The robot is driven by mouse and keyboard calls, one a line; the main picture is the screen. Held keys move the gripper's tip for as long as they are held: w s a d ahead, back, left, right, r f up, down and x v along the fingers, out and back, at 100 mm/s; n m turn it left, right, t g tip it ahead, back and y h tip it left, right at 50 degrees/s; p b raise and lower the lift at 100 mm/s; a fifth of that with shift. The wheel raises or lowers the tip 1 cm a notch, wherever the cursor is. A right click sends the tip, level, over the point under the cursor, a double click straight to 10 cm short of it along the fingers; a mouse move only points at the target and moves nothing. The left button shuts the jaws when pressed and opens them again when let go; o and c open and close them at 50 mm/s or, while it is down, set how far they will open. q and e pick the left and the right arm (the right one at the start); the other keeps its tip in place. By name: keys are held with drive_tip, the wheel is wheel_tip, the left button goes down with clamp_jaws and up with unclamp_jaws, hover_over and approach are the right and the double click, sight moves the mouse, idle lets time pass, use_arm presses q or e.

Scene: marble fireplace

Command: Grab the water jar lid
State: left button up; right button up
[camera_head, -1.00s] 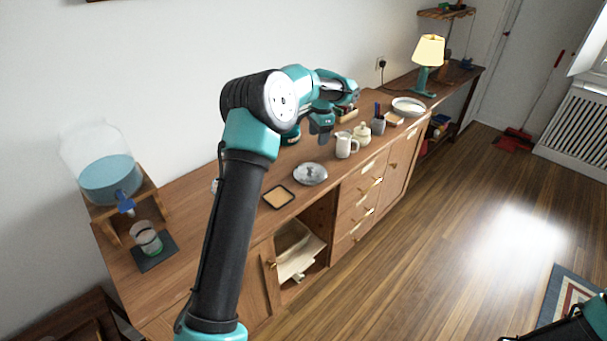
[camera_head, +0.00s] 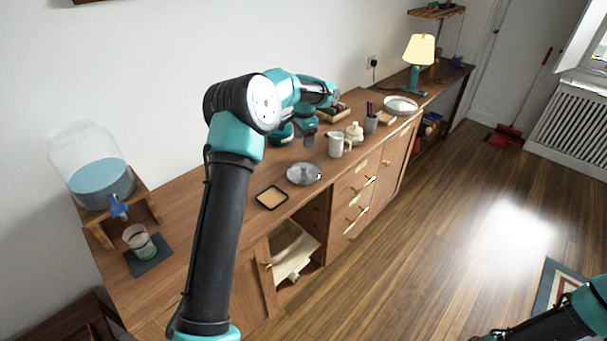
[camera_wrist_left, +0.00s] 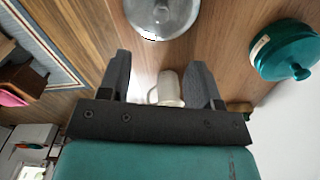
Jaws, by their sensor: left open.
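A round, greyish, see-through lid with a knob (camera_head: 304,174), which looks like the water jar lid, lies on the wooden sideboard. In the left wrist view the lid (camera_wrist_left: 162,16) is at the top centre, beyond my fingertips and partly cut off by the edge. The glass water jar (camera_head: 98,172) stands at the left, part full of blue water, with a blue tap. My left gripper (camera_head: 306,134) is over the sideboard, behind the lid, apart from it. In the left wrist view its fingers (camera_wrist_left: 160,65) are spread with nothing held. My right gripper is out of frame.
A white pitcher (camera_head: 337,148) stands behind the lid and shows between my fingers in the wrist view. A teal lidded pot (camera_wrist_left: 286,52) is close by. A dark square tray (camera_head: 271,197) lies in front of the lid. A glass (camera_head: 140,242) sits below the jar's tap.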

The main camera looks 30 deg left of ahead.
use_arm(q)
hover_over(304, 166)
wheel_tip(304, 166, down, 6)
idle(0.4)
drive_tip(key=shift+f, duration=2.6)
drive_tip(key=shift+w, duration=0.1)
clamp_jaws()
